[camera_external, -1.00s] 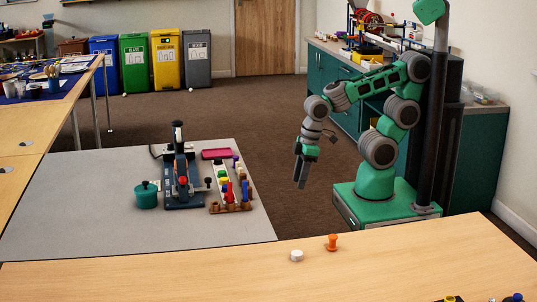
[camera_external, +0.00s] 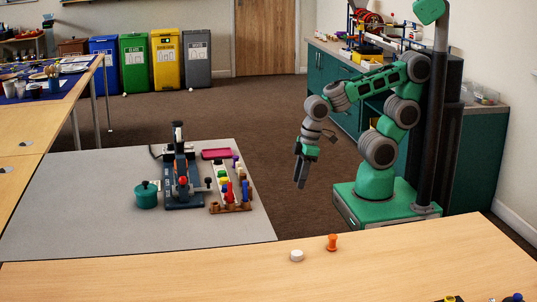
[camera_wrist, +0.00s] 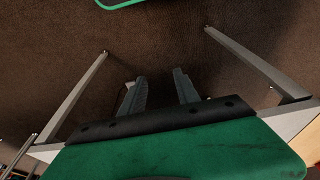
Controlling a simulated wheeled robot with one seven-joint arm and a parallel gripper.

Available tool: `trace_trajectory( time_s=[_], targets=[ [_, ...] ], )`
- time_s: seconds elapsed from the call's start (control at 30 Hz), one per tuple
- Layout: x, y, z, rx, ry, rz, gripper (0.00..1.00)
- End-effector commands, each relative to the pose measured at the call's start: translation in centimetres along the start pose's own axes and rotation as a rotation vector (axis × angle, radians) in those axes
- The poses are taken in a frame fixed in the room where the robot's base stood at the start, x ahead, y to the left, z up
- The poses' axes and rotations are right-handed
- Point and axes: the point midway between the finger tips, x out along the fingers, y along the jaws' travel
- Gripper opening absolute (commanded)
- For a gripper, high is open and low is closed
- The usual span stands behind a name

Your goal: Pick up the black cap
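My gripper (camera_external: 301,184) hangs over the brown floor between the grey-topped table and my base, pointing down. In the wrist view my gripper (camera_wrist: 160,88) has its two dark fingers apart with nothing between them. It is away from all the table objects. I cannot clearly make out a black cap. A dark press-like device (camera_external: 184,185) with a black top stands on the grey table. A small black and yellow item (camera_external: 451,299) is cut off at the bottom edge of the external view; I cannot tell what it is.
A teal pot (camera_external: 146,195), a rack (camera_external: 236,208) of coloured pieces and a pink tray (camera_external: 216,154) are on the grey table (camera_external: 80,210). A white disc (camera_external: 296,255) and an orange spool-like piece (camera_external: 332,242) stand on the wooden table (camera_external: 200,275).

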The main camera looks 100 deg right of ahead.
Motion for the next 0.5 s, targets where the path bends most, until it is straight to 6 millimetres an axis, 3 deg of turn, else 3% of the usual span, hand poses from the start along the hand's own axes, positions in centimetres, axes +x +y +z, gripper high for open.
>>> trace_trajectory(
  time_s=[0.17, 0.27, 0.33, 0.43, 0.5],
  targets=[
    [1.6, -0.1, -2.4, -0.176, 0.088, -0.083, 0.38],
    [2.5, -0.3, -6.0, -0.401, 0.280, -0.185, 0.38],
    [2.1, -0.1, -8.9, -0.538, 0.478, -0.228, 0.38],
    [1.5, 1.8, -11.8, -0.597, 0.744, -0.221, 0.38],
    [1.8, 4.5, -12.8, -0.539, 0.903, -0.190, 0.38]
  ],
)
